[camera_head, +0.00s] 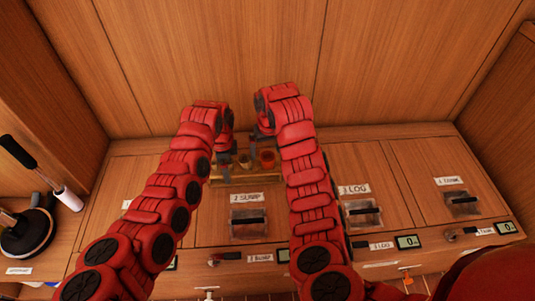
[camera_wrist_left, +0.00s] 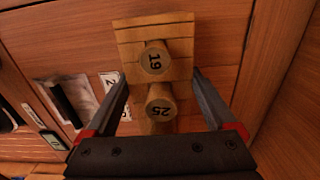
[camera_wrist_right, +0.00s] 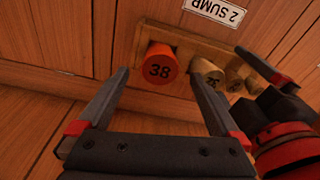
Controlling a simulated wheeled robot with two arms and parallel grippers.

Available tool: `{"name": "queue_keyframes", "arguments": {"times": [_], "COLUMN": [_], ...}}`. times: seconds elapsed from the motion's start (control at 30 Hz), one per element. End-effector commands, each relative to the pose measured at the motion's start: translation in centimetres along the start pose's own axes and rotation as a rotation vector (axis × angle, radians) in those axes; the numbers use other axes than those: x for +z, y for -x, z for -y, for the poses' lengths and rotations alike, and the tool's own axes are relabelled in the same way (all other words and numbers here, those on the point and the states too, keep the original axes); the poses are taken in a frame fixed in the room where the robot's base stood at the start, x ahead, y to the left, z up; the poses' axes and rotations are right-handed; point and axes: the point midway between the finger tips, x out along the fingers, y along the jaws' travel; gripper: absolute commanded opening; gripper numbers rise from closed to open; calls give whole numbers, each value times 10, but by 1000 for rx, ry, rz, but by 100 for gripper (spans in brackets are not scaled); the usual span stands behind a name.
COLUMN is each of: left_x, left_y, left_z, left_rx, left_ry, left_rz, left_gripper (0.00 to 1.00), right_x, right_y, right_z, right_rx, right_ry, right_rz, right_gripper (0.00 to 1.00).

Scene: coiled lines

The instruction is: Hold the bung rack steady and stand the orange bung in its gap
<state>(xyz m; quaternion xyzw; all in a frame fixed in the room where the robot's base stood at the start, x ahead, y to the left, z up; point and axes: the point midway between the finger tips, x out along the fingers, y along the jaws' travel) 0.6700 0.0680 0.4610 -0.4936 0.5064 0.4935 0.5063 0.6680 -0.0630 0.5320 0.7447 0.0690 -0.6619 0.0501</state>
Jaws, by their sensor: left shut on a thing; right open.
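The wooden bung rack (camera_wrist_right: 190,42) lies on the counter by the back wall. The orange bung (camera_wrist_right: 160,65), marked 38, stands at one end of it in the right wrist view; its foot is hidden. It also shows in the head view (camera_head: 268,158). My right gripper (camera_wrist_right: 158,74) is open, its fingers on either side of the orange bung with space between. My left gripper (camera_wrist_left: 160,76) is shut across the rack's other end, around tan bungs marked 19 (camera_wrist_left: 155,60) and 25 (camera_wrist_left: 160,103).
Another tan bung (camera_wrist_right: 207,74) stands beside the orange one. A hatch labelled 2 SUMP (camera_head: 247,222) lies in front of the rack, and a hatch labelled LOG (camera_head: 362,213) to its right. A black plunger-like tool (camera_head: 27,232) stands far left.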

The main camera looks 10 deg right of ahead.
Motion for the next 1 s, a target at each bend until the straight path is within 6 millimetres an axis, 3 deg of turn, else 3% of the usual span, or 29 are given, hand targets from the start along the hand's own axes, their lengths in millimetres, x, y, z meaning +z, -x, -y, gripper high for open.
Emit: {"name": "queue_keyframes", "arguments": {"times": [0.4, 0.87, 0.9, 0.93, 1.0], "left_x": [-1, -1, -1, -1, -1], "left_y": [0, 0, 0, 0, 0], "left_z": [0, 0, 0, 0, 0], "left_rx": [0, 0, 0, 0, 0], "left_ry": [-1, -1, -1, -1, -1], "left_rz": [-1, -1, -1, -1, -1], "left_gripper": [20, 20, 93, 99, 100], "right_x": [-5, -5, -5, -5, -5], "right_y": [33, 38, 38, 38, 38], "right_z": [1, 1, 1, 1, 1], "right_rx": [-2, -2, -2, -2, -2], "right_ry": [-1, -2, -2, -2, -2], "right_rz": [-4, -3, -3, -3, -3], "right_gripper": [100, 100, 100, 100, 100]}}
